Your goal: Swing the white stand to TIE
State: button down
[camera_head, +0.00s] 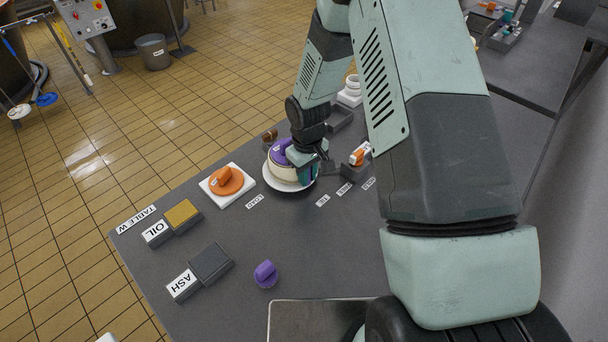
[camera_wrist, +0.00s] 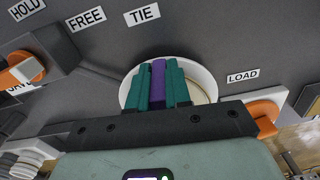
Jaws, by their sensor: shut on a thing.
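The white stand (camera_head: 271,183) is a round white dish on the grey table, bearing a cream drum with a purple top (camera_head: 279,153). My gripper (camera_head: 308,172) is down at its right side, shut on an upright purple piece. In the wrist view the purple piece (camera_wrist: 158,82) is squeezed between my teal fingers, with the white stand (camera_wrist: 205,82) around and behind them. The TIE label (camera_head: 322,200) lies just in front of the stand, also seen in the wrist view (camera_wrist: 142,15). My fingers hide much of the stand, so I cannot tell which label it faces.
The LOAD label (camera_head: 255,201) lies left of TIE; FREE (camera_head: 344,189) and HOLD (camera_head: 368,183) lie right. An orange knob on a white plate (camera_head: 239,193) is close left. A grey holder (camera_head: 354,172) is close right. OIL and ASH boxes and a loose purple knob (camera_head: 265,274) lie nearer.

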jog(key=shift+w+d+n, duration=0.2)
jog(key=shift+d+n, duration=0.05)
jog(key=shift+n, duration=0.25)
jog(key=shift+w+d, duration=0.1)
jog(key=shift+w, duration=0.05)
jog(key=c, duration=1.1)
grip_release()
jog(key=shift+o, duration=0.2)
notch_tip(320, 180, up, 11)
